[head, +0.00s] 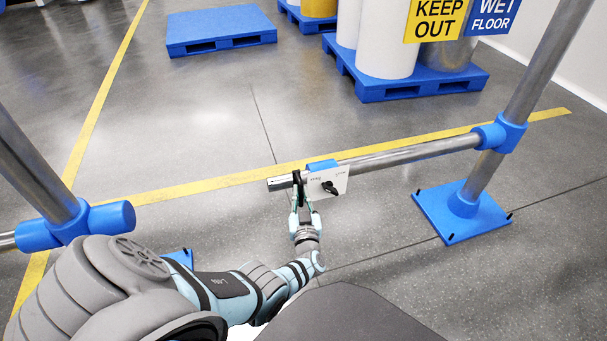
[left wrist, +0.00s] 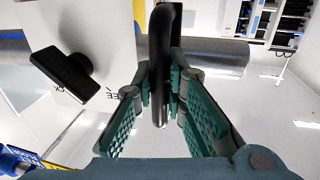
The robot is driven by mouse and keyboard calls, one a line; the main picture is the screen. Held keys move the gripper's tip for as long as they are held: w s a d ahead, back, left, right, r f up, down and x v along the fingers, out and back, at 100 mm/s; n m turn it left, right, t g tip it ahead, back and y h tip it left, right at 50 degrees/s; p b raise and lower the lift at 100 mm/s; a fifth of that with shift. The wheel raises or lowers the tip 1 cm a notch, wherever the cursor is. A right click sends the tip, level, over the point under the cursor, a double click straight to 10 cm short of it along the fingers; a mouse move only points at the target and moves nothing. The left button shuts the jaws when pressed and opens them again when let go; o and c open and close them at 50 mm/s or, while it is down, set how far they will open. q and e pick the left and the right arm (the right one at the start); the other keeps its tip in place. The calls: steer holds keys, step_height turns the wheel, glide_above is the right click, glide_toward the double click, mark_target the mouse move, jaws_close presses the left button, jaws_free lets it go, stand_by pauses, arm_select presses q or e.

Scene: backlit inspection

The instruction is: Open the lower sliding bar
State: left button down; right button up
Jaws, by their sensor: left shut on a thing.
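The lower sliding bar (head: 415,152) is a metal tube running from the blue fitting (head: 500,132) on the right post to a free end near the middle of the head view. This end is apart from the blue socket (head: 112,217) on the left post. A white plate (head: 333,183) with a black knob (head: 329,187) sits near the free end. Beside it is a black handle (head: 297,181), also seen in the left wrist view (left wrist: 159,60). My left gripper (head: 304,212) is shut on the handle, its teal fingers on either side. My right gripper is not in view.
The right post stands on a blue base plate (head: 462,212) on the floor. Yellow floor lines (head: 220,182) run behind the bar. Blue pallets (head: 220,30) and white drums (head: 388,40) stand farther back. The floor between the bar's end and the left socket is clear.

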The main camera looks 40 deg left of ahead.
arm_select(q)
steer(key=shift+w, duration=0.1)
steer(key=c, duration=1.6)
jaws_free()
